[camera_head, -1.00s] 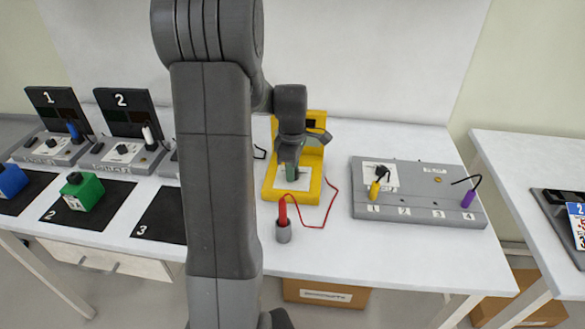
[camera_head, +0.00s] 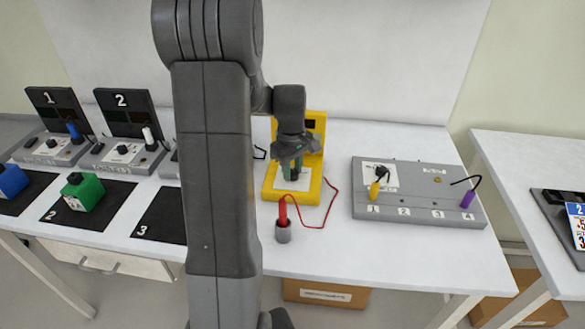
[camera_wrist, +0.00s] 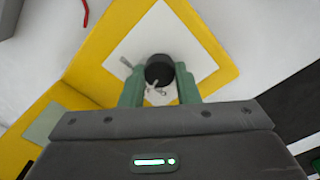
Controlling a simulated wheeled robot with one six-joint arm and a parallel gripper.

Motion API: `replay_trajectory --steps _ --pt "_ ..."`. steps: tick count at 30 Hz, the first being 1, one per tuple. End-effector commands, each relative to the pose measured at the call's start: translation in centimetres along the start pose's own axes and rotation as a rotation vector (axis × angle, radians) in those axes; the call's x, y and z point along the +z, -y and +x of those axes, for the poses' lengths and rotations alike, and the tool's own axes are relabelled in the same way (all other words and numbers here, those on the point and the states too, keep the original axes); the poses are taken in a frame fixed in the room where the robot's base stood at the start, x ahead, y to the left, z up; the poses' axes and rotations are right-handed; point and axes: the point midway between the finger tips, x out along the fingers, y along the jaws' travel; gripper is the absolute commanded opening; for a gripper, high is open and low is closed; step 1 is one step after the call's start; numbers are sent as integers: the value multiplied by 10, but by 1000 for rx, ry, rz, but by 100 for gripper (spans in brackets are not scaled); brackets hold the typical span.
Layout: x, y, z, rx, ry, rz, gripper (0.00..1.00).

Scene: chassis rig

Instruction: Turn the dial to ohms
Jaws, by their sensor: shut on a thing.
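The yellow meter (camera_head: 271,187) stands on the white table, with a white dial face (camera_wrist: 195,50) on its front. The black dial (camera_wrist: 159,70) sits in the middle of that face. My gripper (camera_wrist: 158,74) has its green fingers on either side of the dial and is shut on it. The same gripper (camera_head: 292,168) shows over the meter in the head view, hiding much of the face. Small grey marks show beside the dial in the wrist view, too blurred to read. Which mark the dial points to I cannot tell.
A red probe (camera_head: 283,211) stands in a grey holder (camera_head: 283,234) in front of the meter, its red wire running to the meter. A grey panel (camera_head: 420,212) with yellow and purple plugs lies to the right. My arm blocks the view left of the meter.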

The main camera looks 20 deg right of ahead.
Motion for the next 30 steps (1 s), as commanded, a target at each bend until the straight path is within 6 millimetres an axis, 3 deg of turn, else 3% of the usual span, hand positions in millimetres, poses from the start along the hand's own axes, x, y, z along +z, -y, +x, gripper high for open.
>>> replay_trajectory --steps 30 --pt "0 -2 -1 2 21 895 6"
